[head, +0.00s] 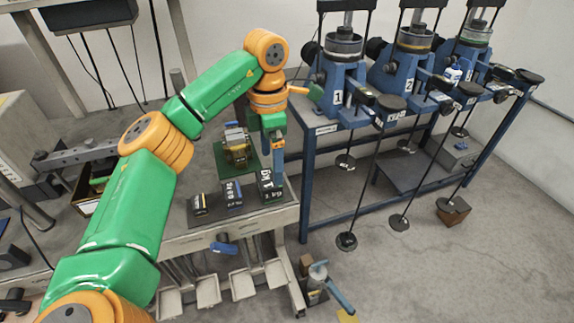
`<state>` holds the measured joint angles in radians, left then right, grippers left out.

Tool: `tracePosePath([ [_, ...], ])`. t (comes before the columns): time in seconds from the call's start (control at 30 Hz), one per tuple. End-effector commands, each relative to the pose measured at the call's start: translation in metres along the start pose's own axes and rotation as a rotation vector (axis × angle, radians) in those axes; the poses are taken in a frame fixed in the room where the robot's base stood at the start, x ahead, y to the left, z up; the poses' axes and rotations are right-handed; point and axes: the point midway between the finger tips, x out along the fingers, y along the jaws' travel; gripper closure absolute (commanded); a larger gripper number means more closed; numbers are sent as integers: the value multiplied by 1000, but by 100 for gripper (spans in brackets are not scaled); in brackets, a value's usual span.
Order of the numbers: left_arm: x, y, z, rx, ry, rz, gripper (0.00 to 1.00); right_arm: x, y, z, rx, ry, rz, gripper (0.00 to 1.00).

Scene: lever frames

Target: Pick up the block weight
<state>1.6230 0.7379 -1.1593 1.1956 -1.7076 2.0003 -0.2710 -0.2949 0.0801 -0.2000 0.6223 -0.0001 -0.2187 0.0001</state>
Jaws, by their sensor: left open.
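A dark block weight (268,190) marked "1 kg" stands upright at the right end of a row on the grey bench top. A smaller block weight (233,193) is to its left, and a still smaller one (199,204) is left of that. My left gripper (276,160) points down directly over the 1 kg block, with its fingers open. The fingers appear close to the top of the block or beside it; I cannot tell whether they touch. My right gripper is not in view.
Behind the blocks, a vise-like device (236,146) sits on a green plate. To the right, a blue stand (309,185) carries numbered lever machines (343,88) with hanging rods and discs. Trays (242,284) hang below the bench front. Open floor (400,280) lies at the lower right.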

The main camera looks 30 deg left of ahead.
Motion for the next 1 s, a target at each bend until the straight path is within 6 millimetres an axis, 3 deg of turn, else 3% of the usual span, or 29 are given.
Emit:
tracePosePath([
  [0.17,20,1,-1,0,3,-3,0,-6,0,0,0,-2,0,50],
  [0.4,64,4,-2,0,3,-3,0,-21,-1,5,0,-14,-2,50],
  [0.67,71,4,-1,0,-1,-1,0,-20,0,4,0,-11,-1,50],
  [1.0,70,4,-1,0,-2,-1,92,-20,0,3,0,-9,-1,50],
])
